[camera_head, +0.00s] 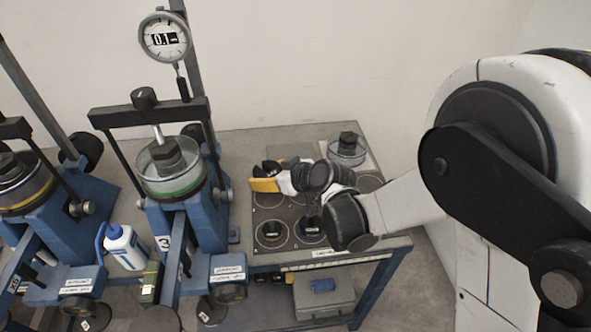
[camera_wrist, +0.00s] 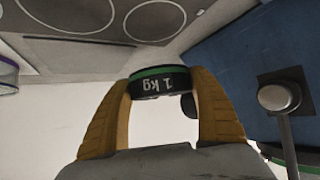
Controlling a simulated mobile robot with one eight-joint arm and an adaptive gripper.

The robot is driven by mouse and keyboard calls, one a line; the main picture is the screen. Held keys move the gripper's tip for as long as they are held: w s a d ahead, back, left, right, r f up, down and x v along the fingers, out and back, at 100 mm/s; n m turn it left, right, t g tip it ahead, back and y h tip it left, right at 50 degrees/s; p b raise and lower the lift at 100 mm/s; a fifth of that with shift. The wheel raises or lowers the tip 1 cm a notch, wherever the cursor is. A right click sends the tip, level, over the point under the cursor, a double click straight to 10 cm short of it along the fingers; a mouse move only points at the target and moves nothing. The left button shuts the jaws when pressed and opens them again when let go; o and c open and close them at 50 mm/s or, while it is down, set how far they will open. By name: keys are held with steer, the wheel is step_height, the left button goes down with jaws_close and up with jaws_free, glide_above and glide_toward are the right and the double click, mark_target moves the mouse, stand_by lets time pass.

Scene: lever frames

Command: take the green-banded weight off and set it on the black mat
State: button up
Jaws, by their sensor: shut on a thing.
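A black weight with a green band (camera_wrist: 160,82), marked "1 kg", sits between the yellow fingers of my gripper (camera_wrist: 160,88) in the wrist view. My gripper is shut on it. In the head view my gripper (camera_head: 260,178) is over the bench, at the left side of the dark mat (camera_head: 292,213) with ring outlines. I cannot make out the held weight clearly there. The mat also shows at the top of the wrist view (camera_wrist: 95,52), apart from the weight.
Two dark weights (camera_head: 271,231) (camera_head: 311,229) stand in front rings of the mat. A clear dish with a black top (camera_head: 347,149) stands at the back right. Blue lever frame 3 (camera_head: 192,228), with a dial gauge (camera_head: 164,37), stands left. A white bottle (camera_head: 125,247) is beside it.

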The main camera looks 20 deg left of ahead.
mark_target(269, 196)
steer(key=shift+s+a, duration=0.15)
steer(key=shift+a, duration=0.2)
steer(key=shift+f+b, duration=2)
steer(key=shift+f, duration=0.95)
steer(key=shift+f+b, duration=0.4)
steer(key=shift+b, duration=0.05)
steer(key=o, duration=1.5)
steer(key=shift+d, duration=0.1)
steer(key=v, duration=1.2)
steer(key=shift+d+r, duration=0.1)
